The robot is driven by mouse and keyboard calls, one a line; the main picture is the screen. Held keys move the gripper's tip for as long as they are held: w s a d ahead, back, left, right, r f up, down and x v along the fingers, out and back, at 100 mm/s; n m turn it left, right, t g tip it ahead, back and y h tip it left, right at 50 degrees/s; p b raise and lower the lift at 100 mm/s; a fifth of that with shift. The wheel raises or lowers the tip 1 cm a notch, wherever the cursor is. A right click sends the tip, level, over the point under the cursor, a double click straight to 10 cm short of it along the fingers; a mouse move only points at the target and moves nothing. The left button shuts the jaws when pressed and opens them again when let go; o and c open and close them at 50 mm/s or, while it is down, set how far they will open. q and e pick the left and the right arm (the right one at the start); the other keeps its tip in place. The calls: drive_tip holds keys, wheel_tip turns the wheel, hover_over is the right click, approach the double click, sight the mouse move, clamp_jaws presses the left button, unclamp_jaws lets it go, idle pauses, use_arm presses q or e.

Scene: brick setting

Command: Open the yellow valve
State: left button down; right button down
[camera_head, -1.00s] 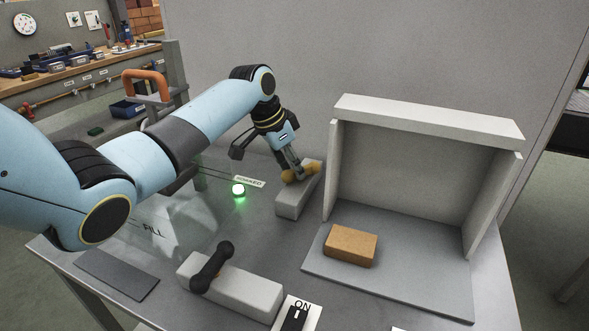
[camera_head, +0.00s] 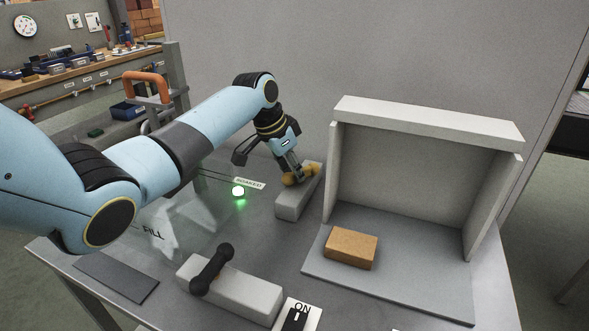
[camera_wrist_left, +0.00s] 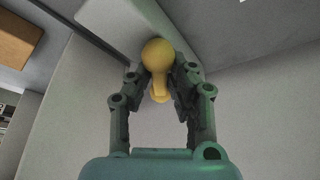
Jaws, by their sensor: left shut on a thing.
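The yellow valve (camera_head: 309,170) sits on top of a grey block (camera_head: 292,203) at the back of the table. In the left wrist view, the yellow valve (camera_wrist_left: 158,56) shows a round end and a narrower bar. My left gripper (camera_head: 296,176) is shut on the valve handle from above, and its fingers (camera_wrist_left: 165,92) lie on both sides of the bar in the wrist view. The fingers hide part of the handle in the head view. My right gripper is not in view.
A dark-handled valve (camera_head: 211,270) sits on a nearer grey block (camera_head: 252,298), next to an ON switch (camera_head: 297,317). A brown brick (camera_head: 350,248) lies in the open grey booth (camera_head: 420,284) at right. A green light (camera_head: 238,192) glows near the SOAKED label (camera_head: 251,183).

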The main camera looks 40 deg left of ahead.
use_arm(q)
drive_tip(key=n+p, duration=0.1)
drive_tip(key=p, duration=0.1)
drive_tip(key=n+y+p, duration=0.1)
drive_tip(key=p, duration=0.1)
drive_tip(key=n+p, duration=0.2)
drive_tip(key=shift+s+d+r+y, duration=0.1)
drive_tip(key=shift+d+r+y, duration=0.15)
drive_tip(key=shift+d+y, duration=0.1)
drive_tip(key=shift+d+f+n+y+p, duration=0.15)
drive_tip(key=shift+n+y+p, duration=0.2)
drive_tip(key=shift+n+p, duration=0.65)
drive_tip(key=shift+n+y+p, duration=0.3)
drive_tip(key=shift+n+p, duration=0.2)
drive_tip(key=shift+n, duration=0.2)
drive_tip(key=shift+d+f, duration=0.1)
drive_tip(key=c, duration=1.3)
unclamp_jaws()
drive_tip(key=v, duration=1.2)
drive_tip(key=shift+d, duration=0.1)
drive_tip(key=shift+s+f, duration=0.1)
